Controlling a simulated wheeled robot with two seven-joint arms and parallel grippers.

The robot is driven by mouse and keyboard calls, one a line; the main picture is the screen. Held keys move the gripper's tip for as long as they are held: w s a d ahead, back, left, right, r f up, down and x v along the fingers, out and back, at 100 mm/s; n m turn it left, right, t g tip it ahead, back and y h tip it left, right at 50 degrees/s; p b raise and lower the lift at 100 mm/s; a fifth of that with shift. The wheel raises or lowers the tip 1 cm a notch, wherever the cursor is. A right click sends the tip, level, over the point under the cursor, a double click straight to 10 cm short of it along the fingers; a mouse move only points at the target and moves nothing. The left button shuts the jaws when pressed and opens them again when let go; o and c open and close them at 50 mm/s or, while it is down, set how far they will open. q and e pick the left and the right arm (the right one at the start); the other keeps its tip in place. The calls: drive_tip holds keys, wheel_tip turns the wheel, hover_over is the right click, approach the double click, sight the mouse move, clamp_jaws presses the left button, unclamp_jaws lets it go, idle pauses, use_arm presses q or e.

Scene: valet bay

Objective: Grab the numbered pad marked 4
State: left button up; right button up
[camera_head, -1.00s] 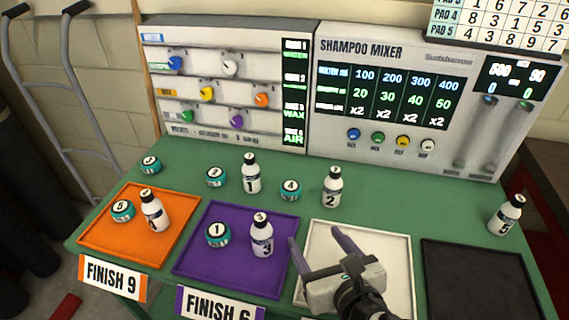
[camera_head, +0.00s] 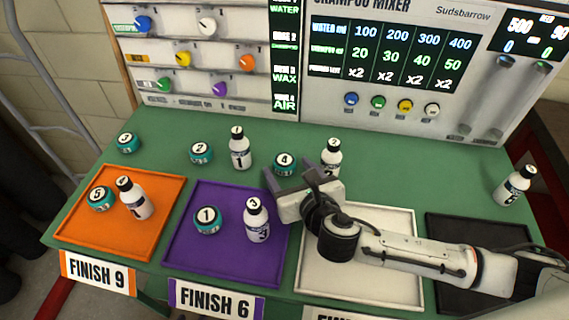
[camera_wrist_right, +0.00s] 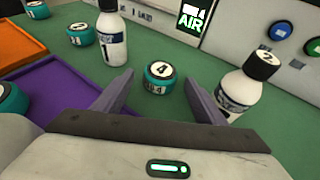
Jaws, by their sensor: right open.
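The pad marked 4 (camera_head: 285,160) is a teal round puck with a white top, standing on the green table between bottles 1 and 2. In the right wrist view the pad marked 4 (camera_wrist_right: 159,84) sits just ahead of and between the open fingers, apart from both. My right gripper (camera_head: 287,178) is open and empty, just in front of the pad in the head view. Its right finger in the wrist view is close beside bottle 2 (camera_wrist_right: 243,88); I cannot tell if they touch. My left gripper is not in view.
Bottle 1 (camera_head: 239,150) stands left of pad 4. Other teal pads (camera_head: 201,153) are on the table and trays. The orange tray (camera_head: 85,225) and purple tray (camera_head: 180,250) hold pads and bottles. The mixer panel (camera_head: 400,75) stands behind.

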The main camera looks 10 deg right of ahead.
drive_tip(key=shift+w+a+f, duration=0.1)
drive_tip(key=shift+w+f, duration=0.15)
drive_tip(key=shift+w, duration=0.4)
drive_tip(key=c, duration=1.1)
